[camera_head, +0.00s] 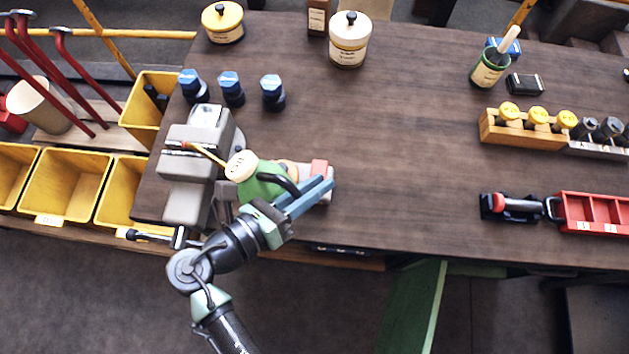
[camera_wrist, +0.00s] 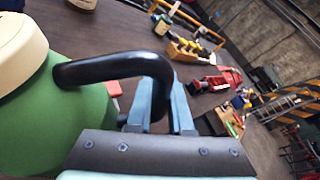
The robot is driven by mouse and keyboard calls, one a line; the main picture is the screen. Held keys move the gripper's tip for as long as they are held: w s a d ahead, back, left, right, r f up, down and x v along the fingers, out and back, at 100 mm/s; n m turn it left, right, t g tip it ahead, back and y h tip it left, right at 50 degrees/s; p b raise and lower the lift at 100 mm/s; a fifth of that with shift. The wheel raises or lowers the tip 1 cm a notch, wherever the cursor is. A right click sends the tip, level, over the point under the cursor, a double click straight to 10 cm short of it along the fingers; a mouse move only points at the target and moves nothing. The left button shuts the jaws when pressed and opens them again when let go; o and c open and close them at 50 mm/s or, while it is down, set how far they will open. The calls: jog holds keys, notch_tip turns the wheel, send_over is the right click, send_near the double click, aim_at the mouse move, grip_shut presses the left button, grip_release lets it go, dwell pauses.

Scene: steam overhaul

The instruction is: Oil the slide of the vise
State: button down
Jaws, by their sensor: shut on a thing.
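A green oil can (camera_head: 263,184) with a cream cap and a long brass spout (camera_head: 205,153) is held over the left end of the bench. The spout points left over the top of the grey vise (camera_head: 187,176). My gripper (camera_head: 305,198) is shut on the can's black handle. In the wrist view the green can (camera_wrist: 50,125) fills the left side, and the black handle (camera_wrist: 115,66) runs to the blue fingers of my gripper (camera_wrist: 163,100). I cannot tell whether the spout tip touches the vise.
Three dark bottles with blue caps (camera_head: 231,90) stand behind the vise. Cream and yellow tins (camera_head: 349,45) stand at the back. A grey and red object (camera_head: 320,170) lies beside my gripper. Yellow bins (camera_head: 65,186) are at the left. The middle of the bench (camera_head: 410,150) is clear.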

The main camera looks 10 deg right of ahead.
jog(key=shift+w+a+r+n+h+p, duration=0.15)
jog(key=shift+r+p, duration=0.35)
jog(key=shift+p, duration=0.5)
jog(key=shift+r+n+h+p, duration=0.15)
jog(key=shift+r+p, duration=0.3)
jog(key=shift+p, duration=0.55)
jog(key=shift+w+a+r+n+h+p, duration=0.15)
jog(key=shift+r+p, duration=0.35)
jog(key=shift+p, duration=0.5)
jog(key=shift+f, duration=0.1)
jog(key=shift+s+d+f+y, duration=0.1)
jog(key=shift+f+y, duration=0.15)
jog(key=shift+f, duration=0.1)
jog(key=shift+s+d+f+m, duration=0.15)
jog(key=shift+f+m, duration=0.3)
jog(key=shift+f, duration=0.25)
jog(key=shift+f+y, duration=0.3)
jog(key=shift+f, duration=0.45)
